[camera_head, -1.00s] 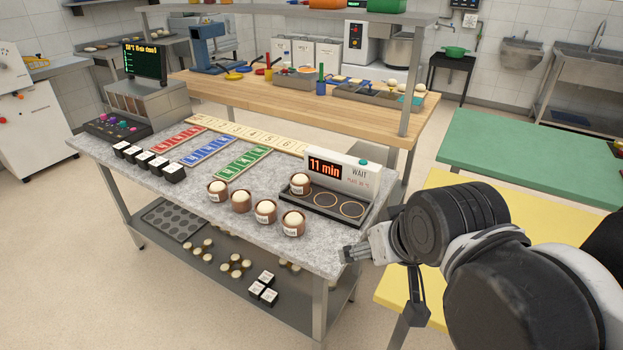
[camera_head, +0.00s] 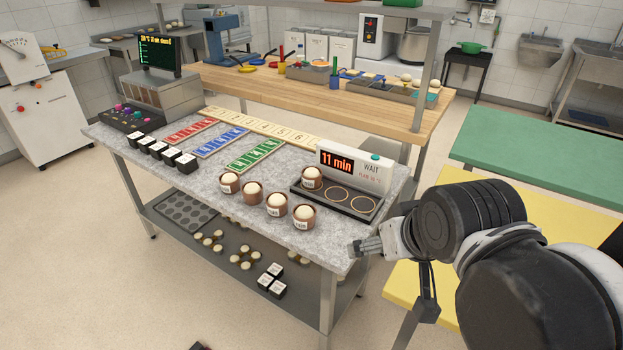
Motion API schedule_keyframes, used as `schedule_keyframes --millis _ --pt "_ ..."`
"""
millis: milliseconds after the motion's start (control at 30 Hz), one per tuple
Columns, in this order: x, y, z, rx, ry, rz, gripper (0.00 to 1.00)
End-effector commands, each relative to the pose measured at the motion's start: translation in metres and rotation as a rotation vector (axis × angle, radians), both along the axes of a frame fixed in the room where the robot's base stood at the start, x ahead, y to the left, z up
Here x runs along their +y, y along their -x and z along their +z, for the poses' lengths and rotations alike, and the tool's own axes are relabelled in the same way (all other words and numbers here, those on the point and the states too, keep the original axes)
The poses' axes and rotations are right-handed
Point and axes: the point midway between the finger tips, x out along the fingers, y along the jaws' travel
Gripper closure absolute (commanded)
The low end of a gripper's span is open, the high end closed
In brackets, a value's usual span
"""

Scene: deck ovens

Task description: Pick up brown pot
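Several brown pots with pale round tops and white labels stand on the grey stone counter (camera_head: 215,215). A row of them runs along its front right part: a left pot (camera_head: 229,188), a second pot (camera_head: 252,198), a third pot (camera_head: 276,210) and a right pot (camera_head: 303,222). One more brown pot (camera_head: 311,183) sits on the left spot of the timer unit's black plate (camera_head: 338,201). My gripper (camera_head: 362,248) is at the counter's front right corner, right of the row and apart from the pots. Its fingers are small and seen from the side, so its opening is unclear.
The timer unit (camera_head: 352,167) reads "11 min" and "WAIT". Black cubes (camera_head: 163,154) and coloured strips (camera_head: 213,141) lie further left. A yellow table (camera_head: 410,290) and a green table (camera_head: 530,150) stand right. A lower shelf (camera_head: 215,265) holds more items.

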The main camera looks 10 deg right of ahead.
Motion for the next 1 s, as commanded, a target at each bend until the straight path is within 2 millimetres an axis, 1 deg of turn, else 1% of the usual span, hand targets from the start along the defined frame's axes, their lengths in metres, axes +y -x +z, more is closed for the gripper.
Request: schedule_keyframes --millis 167,267,367,500,567,700,767,900,1000 --pt "0.000 -0.004 0.004 0.006 0.009 0.012 0.23" --pt "0.001 -0.016 0.016 0.021 0.031 0.047 0.23" --pt "0.002 -0.036 0.033 0.049 0.068 0.105 0.23" --pt "0.004 -0.070 0.055 0.093 0.127 0.205 0.23" --pt "0.005 -0.085 0.063 0.111 0.150 0.248 0.23" --pt "0.007 -0.121 0.079 0.154 0.204 0.350 0.23" --pt "0.008 -0.137 0.084 0.172 0.225 0.395 0.23" --pt "0.010 -0.175 0.093 0.213 0.271 0.501 0.23" --pt "0.012 -0.202 0.096 0.242 0.303 0.578 0.23"
